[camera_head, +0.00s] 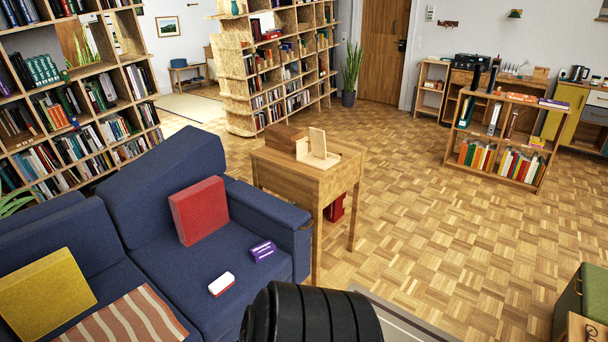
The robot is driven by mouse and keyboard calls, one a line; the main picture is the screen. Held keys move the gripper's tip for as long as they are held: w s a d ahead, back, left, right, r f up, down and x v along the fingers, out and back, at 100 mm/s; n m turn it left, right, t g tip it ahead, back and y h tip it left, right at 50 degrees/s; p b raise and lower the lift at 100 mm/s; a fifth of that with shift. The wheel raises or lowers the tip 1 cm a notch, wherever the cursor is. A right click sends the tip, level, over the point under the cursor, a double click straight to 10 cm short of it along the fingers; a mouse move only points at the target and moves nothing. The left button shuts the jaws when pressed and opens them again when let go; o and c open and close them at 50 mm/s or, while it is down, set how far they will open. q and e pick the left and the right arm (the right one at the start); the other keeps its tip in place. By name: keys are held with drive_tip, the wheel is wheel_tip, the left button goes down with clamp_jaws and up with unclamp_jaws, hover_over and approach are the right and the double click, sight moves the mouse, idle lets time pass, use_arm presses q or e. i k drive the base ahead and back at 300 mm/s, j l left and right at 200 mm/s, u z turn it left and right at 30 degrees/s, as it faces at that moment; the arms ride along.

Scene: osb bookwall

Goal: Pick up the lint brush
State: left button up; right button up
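I cannot pick out a lint brush for certain. A small white block with a red lower edge (222,284) lies on the seat of the blue sofa (190,273); it may be the brush, but it is too small to tell. A small purple box with light markings (262,250) lies behind it, to its right, near the sofa's armrest. Neither of my grippers is in view. A black ribbed part at the bottom centre looks like part of my own body and hides some of the floor.
The sofa also bears a red cushion (199,210), a yellow cushion (44,295) and a striped cloth (128,318). A wooden side table (290,177) stands beside the armrest. Bookshelves (134,60) rise behind. The parquet floor (430,215) is clear at centre right.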

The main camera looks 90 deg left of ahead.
sight(215, 288)
drive_tip(key=u, duration=4.55)
